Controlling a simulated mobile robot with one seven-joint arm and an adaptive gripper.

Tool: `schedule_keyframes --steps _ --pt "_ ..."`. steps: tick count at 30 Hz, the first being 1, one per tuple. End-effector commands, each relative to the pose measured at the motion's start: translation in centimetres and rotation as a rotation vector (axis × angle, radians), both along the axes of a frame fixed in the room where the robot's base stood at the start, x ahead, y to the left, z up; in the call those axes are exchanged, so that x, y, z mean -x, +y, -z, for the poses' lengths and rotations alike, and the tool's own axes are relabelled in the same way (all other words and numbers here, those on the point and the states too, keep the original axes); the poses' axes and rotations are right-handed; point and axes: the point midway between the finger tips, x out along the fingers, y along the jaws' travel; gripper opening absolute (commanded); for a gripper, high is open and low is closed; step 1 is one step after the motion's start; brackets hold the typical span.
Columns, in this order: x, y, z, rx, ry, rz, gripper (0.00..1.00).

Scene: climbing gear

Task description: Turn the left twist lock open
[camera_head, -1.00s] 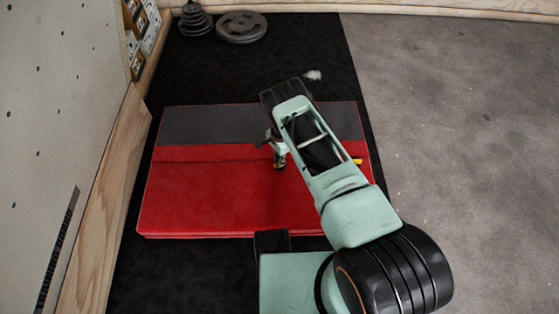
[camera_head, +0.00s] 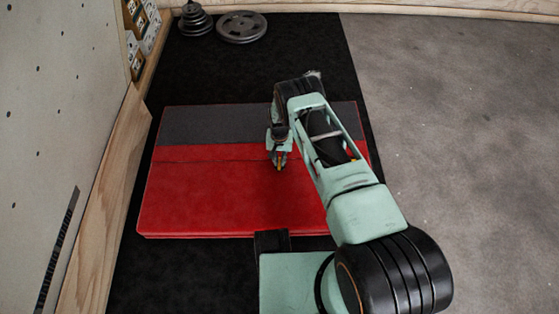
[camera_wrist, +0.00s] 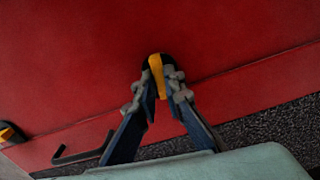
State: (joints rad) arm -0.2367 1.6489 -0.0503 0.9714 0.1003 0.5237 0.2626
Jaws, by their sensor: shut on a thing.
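The left twist lock (camera_wrist: 157,70), a small yellow and black piece, is between my fingertips in the wrist view. My gripper (camera_wrist: 161,88) is shut on it over the red pad, and the fingers cover its sides. A second yellow and black piece (camera_wrist: 9,134) is cut off at the left edge of the wrist view. I cannot make out it surely in the head view, where my arm covers that area.
A red folding pad (camera_head: 200,200) with a dark grey band lies on the black mat (camera_head: 260,65). A dark bent bar (camera_wrist: 82,153) lies near my fingers. A climbing wall (camera_head: 60,110) rises at left. Grey floor is free at right.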

Motion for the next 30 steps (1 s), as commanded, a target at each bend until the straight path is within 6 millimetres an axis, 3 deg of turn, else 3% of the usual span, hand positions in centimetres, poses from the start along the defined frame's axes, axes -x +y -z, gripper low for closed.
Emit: schedule_keyframes --steps 9,25,26,30 --pt "-0.12 0.00 -0.04 -0.001 -0.003 -0.110 0.00" --pt "-0.13 0.00 -0.03 0.000 -0.003 -0.130 0.00" --pt "-0.13 0.00 -0.03 0.000 -0.003 -0.130 0.12" --pt "-0.09 0.00 -0.02 0.000 -0.002 -0.129 0.27"
